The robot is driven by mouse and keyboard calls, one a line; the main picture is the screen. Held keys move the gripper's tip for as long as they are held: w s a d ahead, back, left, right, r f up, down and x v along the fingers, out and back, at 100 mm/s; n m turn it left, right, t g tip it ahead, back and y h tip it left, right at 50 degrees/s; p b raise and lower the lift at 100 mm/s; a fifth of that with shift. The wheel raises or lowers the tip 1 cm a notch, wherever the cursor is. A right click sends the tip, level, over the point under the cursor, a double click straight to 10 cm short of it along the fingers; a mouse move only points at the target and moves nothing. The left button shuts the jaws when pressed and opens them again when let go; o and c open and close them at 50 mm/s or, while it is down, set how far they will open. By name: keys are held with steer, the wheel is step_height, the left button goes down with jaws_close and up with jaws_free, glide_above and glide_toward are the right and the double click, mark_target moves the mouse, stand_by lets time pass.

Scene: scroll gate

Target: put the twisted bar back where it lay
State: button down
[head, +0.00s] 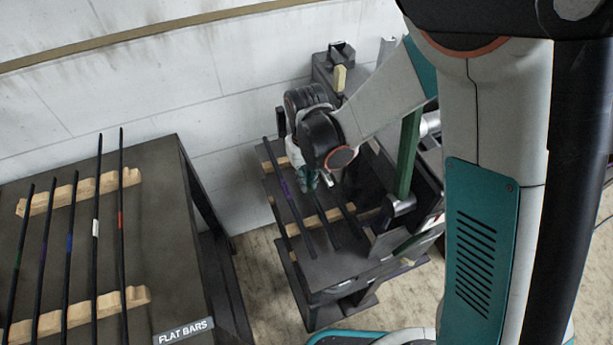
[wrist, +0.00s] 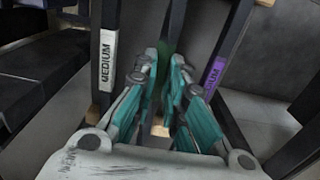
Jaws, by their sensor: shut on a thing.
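My gripper (head: 318,181) is low over the small rack table at the right in the head view. In the wrist view its teal fingers (wrist: 165,62) are closed around a dark bar with a green patch (wrist: 168,42), which I take to be the twisted bar. In the head view this bar's near part (head: 328,228) reaches out below the gripper, between two other bars. Its middle is hidden by the gripper and I cannot make out its twist. Whether it touches the wooden rests is not clear.
A purple-labelled bar (head: 285,188) lies left of my gripper; a bar with a white MEDIUM label (wrist: 108,60) lies on the other side. Notched wooden rests (head: 318,219) cross the rack table. A dark FLAT BARS table (head: 165,240) with several bars stands at left; bare wall behind.

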steer(key=c, duration=1.6)
jaws_free()
steer(key=shift+o, duration=0.2)
step_height(320, 180, up, 12)
steer(key=shift+f, duration=0.1)
